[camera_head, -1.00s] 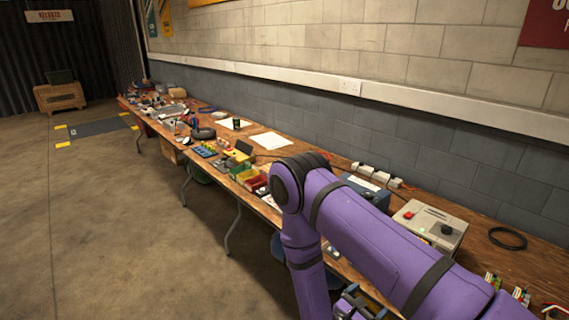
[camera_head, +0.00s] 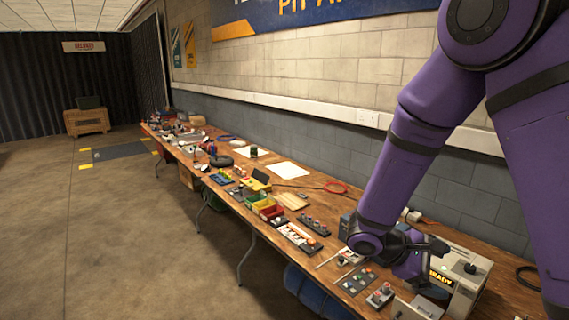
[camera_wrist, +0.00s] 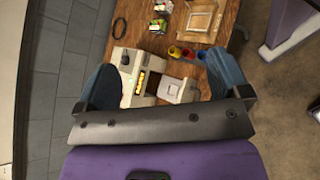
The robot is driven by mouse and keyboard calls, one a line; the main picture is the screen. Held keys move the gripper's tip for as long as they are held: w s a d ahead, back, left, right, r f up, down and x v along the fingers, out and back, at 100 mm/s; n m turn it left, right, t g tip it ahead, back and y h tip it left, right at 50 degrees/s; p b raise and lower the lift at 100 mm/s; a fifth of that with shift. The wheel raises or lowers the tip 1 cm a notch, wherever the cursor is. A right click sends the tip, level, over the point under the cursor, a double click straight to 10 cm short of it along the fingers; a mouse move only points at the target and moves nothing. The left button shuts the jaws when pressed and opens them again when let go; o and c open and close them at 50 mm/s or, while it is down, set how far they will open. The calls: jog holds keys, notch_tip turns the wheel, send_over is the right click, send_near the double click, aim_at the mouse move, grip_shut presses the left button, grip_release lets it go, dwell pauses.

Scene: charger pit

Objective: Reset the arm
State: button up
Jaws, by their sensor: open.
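My purple arm comes down from the upper right in the head view, and my gripper (camera_head: 436,264) is low over the right end of the workbench. In the wrist view my gripper (camera_wrist: 163,80) has its two fingers wide apart with nothing held between them. A pale charger box (camera_head: 468,272) with a lit READY display is close beside the gripper in the head view. The charger box (camera_wrist: 144,78) also shows between and beyond the fingers in the wrist view. I cannot tell whether they touch.
The long wooden workbench (camera_head: 322,262) runs along the wall, crowded with bins (camera_head: 266,208), switch panels (camera_head: 356,280), papers (camera_head: 287,170) and tools. In the wrist view, coloured cups (camera_wrist: 187,53) and a wooden tray (camera_wrist: 201,20) lie past the charger. Open concrete floor (camera_head: 120,240) is at left.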

jog(key=s+a+r+m+t+y, duration=0.1)
jog(key=s+r+m+t+y, duration=0.3)
jog(key=r, duration=0.7)
jog(key=s+a+r+m+t+y, duration=0.1)
jog(key=s+r+m+t+y, duration=0.2)
jog(key=s+r+m+y, duration=0.2)
jog(key=s+r+y, duration=0.3)
jog(key=s+r, duration=0.3)
jog(key=s, duration=0.2)
jog(key=shift+s+m+t+y, duration=0.2)
jog(key=shift+m+t+y, duration=0.1)
jog(key=shift+t+y, duration=0.1)
